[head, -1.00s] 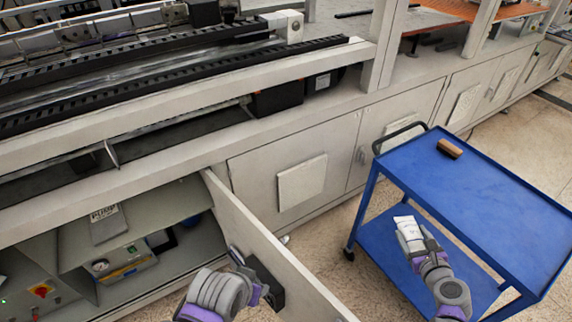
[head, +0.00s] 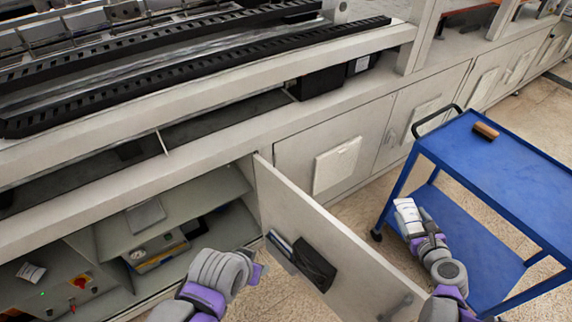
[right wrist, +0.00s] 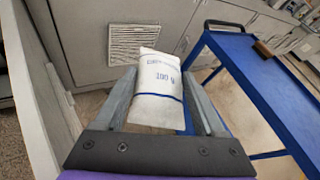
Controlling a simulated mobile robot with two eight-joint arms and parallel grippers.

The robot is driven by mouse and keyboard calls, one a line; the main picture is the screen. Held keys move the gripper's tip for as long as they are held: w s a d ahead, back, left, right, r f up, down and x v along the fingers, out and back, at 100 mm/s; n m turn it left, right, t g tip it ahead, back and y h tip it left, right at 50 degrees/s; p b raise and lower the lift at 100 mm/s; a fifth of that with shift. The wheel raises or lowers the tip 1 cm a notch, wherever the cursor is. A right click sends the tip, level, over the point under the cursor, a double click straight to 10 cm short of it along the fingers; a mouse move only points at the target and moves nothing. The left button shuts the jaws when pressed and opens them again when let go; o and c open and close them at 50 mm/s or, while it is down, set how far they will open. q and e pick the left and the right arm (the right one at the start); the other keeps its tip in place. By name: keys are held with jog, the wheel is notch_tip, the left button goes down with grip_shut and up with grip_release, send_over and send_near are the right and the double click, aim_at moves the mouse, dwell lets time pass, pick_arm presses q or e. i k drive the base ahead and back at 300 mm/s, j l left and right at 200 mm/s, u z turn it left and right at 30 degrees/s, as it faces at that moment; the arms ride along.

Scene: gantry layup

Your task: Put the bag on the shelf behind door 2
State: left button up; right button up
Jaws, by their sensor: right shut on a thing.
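The white bag (head: 406,211) is held upright in my right gripper (head: 412,228), in front of the blue cart. In the right wrist view the bag (right wrist: 158,88) has blue print reading "100 g" and sits between both fingers. A cabinet door (head: 345,245) stands open, swung out into the room; no number is readable on it. Behind it, left of the door, is an open compartment with a grey shelf (head: 190,207). My left gripper (head: 258,272) is beside the door's compartment-facing side, its fingers mostly hidden.
A grey plate-like thing (head: 145,215) lies on the shelf, and a gauge unit (head: 158,250) stands below it. A black holder (head: 314,263) is on the open door. The blue cart (head: 490,180) carries a brown block (head: 486,131). Closed cabinet doors line the back.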

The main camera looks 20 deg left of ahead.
aim_at(204, 195)
jog(key=k+j, duration=0.1)
jog(key=j, duration=0.5)
jog(key=k+j, duration=0.1)
jog(key=j, duration=1.15)
jog(key=i+j, duration=0.15)
jog(key=j, duration=0.25)
